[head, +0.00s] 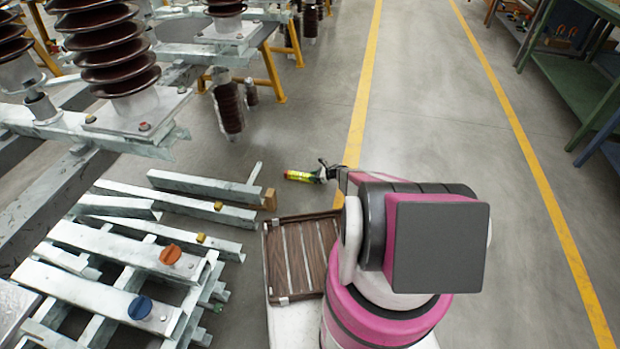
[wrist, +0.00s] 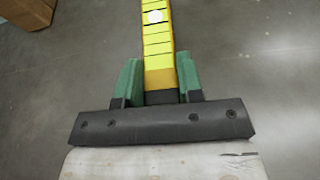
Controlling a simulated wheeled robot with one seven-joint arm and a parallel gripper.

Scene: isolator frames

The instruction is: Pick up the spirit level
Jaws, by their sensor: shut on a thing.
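The spirit level (wrist: 158,45) is a yellow bar with dark cross lines and a pale round spot, seen in the wrist view. My gripper (wrist: 156,78) has green fingers, one on each side of the bar's near end, shut on it. The bar points away from the gripper, over the grey floor. In the head view the yellow level (head: 300,176) shows small, with a red tip, sticking out to the left of my dark gripper (head: 322,174). The far end of the bar is cut off at the top of the wrist view.
A brown slatted tray (head: 268,262) lies beside my base. Galvanised steel beams (head: 115,255) with orange and blue knobs are stacked at the left. Insulator stacks (head: 105,45) stand at the upper left. The floor between the yellow lines is clear; green benches (head: 580,85) stand at the right.

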